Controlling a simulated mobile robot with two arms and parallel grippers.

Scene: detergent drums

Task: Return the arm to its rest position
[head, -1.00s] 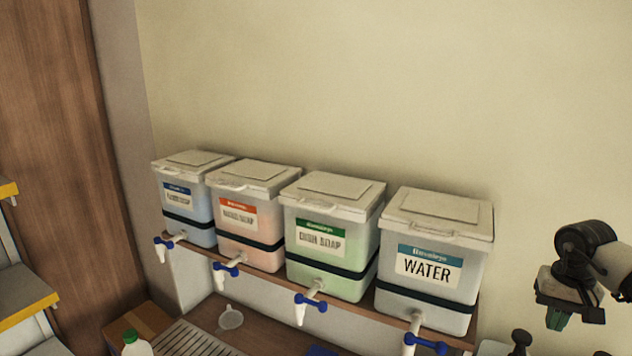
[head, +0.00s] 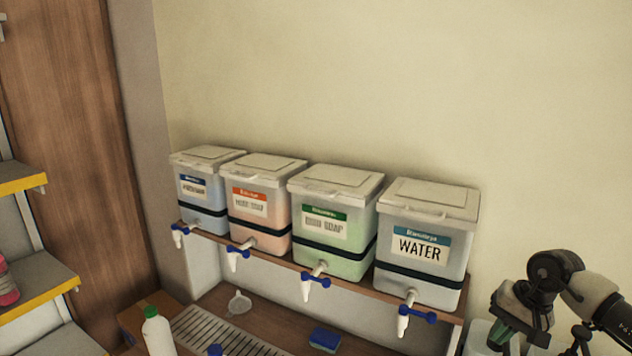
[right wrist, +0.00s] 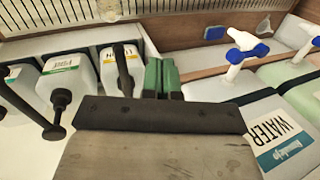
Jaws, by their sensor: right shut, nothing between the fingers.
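My right gripper (head: 499,335) is at the lower right in the head view, right of the drum labelled WATER (head: 420,230) and apart from it. Its green fingers (right wrist: 162,78) are together and empty in the right wrist view. The WATER drum (right wrist: 285,140) also shows at the right of that view. Beside it in a row stand the green dish soap drum (head: 333,222), a pink drum (head: 261,205) and a blue drum (head: 206,190), all lidded. My left gripper is not in view.
In the right wrist view, white bottles with black pumps (right wrist: 60,98) stand left of the fingers. A green-capped bottle (head: 157,333), a slatted drain (head: 215,334) and a blue sponge (head: 325,339) are below the drums. Yellow-edged shelves (head: 40,303) stand at left.

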